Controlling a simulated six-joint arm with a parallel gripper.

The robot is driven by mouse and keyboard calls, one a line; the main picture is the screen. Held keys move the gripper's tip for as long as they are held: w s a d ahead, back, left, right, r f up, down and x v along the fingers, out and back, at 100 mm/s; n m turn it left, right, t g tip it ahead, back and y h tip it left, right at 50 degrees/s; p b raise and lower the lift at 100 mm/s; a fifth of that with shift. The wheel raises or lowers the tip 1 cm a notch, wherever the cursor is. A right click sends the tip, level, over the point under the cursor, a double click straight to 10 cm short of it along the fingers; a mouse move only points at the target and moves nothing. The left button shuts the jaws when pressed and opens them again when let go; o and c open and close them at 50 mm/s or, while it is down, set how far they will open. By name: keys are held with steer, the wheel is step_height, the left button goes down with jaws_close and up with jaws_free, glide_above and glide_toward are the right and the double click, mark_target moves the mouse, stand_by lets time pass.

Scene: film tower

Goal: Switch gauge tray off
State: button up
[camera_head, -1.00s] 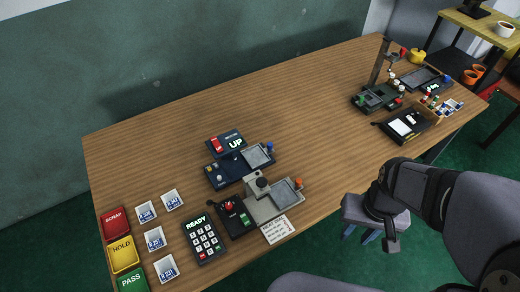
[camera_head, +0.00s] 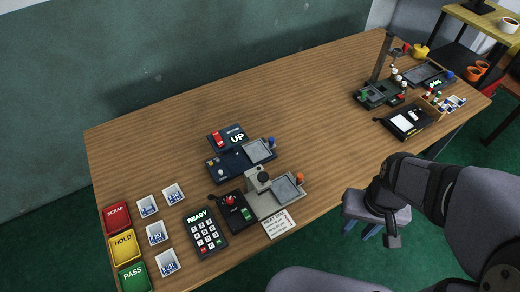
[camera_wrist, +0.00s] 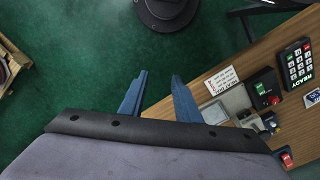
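I cannot read which unit is named the gauge tray. A dark blue unit (camera_head: 226,169) with a grey tray (camera_head: 257,152) stands mid-table, a red rocker switch (camera_head: 218,139) and a display (camera_head: 236,136) reading UP behind it. In front, a grey unit (camera_head: 265,201) carries another tray (camera_head: 287,189) and an orange knob (camera_head: 300,178); a black box (camera_head: 238,212) with a red knob and green patch adjoins it. My gripper (camera_head: 359,234) hangs off the table's front edge, blue fingers apart and empty. In the wrist view it (camera_wrist: 158,75) is left of the grey unit's tray (camera_wrist: 213,108).
Another station (camera_head: 376,94) stands far right. The table's middle right is clear.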

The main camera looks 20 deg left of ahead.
steer(key=shift+w, duration=0.15)
jaws_close()
steer(key=w+a+f+n+t+y+b, duration=0.1)
steer(key=w+a, duration=0.4)
steer(key=w, duration=0.5)
steer(key=w+a+n+y+b, duration=0.2)
steer(key=w+a+y+b, duration=0.1)
steer(key=w, duration=0.7)
steer(key=w+a+f+n+t+y+b, duration=0.1)
steer(key=w+a+y+b, duration=0.2)
steer(key=w+a, duration=0.3)
steer(key=shift+w+a+f+n+t+b, duration=0.3)
steer(key=shift+w+a+n+b, duration=0.15)
steer(key=shift+w, duration=1.85)
steer(key=shift+d, duration=0.15)
